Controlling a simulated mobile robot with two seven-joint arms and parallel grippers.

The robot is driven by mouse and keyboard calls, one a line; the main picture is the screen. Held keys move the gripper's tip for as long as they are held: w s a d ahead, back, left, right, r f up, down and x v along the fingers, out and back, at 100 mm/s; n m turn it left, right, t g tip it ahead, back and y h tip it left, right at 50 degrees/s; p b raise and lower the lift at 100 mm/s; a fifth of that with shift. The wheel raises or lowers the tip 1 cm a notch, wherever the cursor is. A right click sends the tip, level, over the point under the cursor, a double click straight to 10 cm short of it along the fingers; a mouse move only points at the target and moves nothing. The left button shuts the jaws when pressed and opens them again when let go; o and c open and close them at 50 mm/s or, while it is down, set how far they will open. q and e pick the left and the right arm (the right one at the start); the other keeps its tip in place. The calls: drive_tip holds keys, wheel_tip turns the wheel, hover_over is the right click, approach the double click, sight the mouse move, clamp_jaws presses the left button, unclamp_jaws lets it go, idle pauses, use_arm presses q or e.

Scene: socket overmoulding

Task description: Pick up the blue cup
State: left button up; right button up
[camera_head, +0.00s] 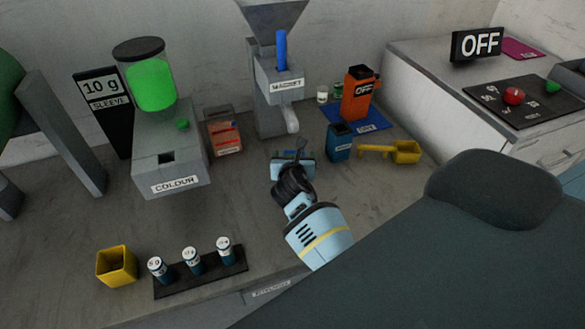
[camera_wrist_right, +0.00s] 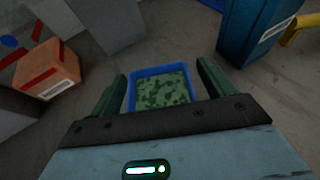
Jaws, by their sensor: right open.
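The blue cup (camera_wrist_right: 134,86) is a small square blue container holding mottled green pellets, seen from above in the right wrist view. It lies between the two dark green fingers of my right gripper (camera_wrist_right: 162,84). The fingers are open, one on each side of the cup, with a narrow gap visible at the right. I cannot tell whether the left finger touches it. In the head view my right gripper (camera_head: 298,156) is over the middle of the bench and largely hides the cup. My left gripper is not in view.
A taller blue bin (camera_head: 340,141) and yellow scoop (camera_head: 406,152) stand just right of the gripper. The magnet hopper (camera_head: 272,105) is behind; an orange-labelled box (camera_head: 223,132) and colour dispenser (camera_head: 170,160) are left. A yellow cup (camera_head: 117,266) and vial rack (camera_head: 200,272) sit in front.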

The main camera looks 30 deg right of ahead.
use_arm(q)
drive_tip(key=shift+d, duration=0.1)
use_arm(e)
drive_tip(key=shift+w+d, duration=0.1)
drive_tip(key=c, duration=1.1)
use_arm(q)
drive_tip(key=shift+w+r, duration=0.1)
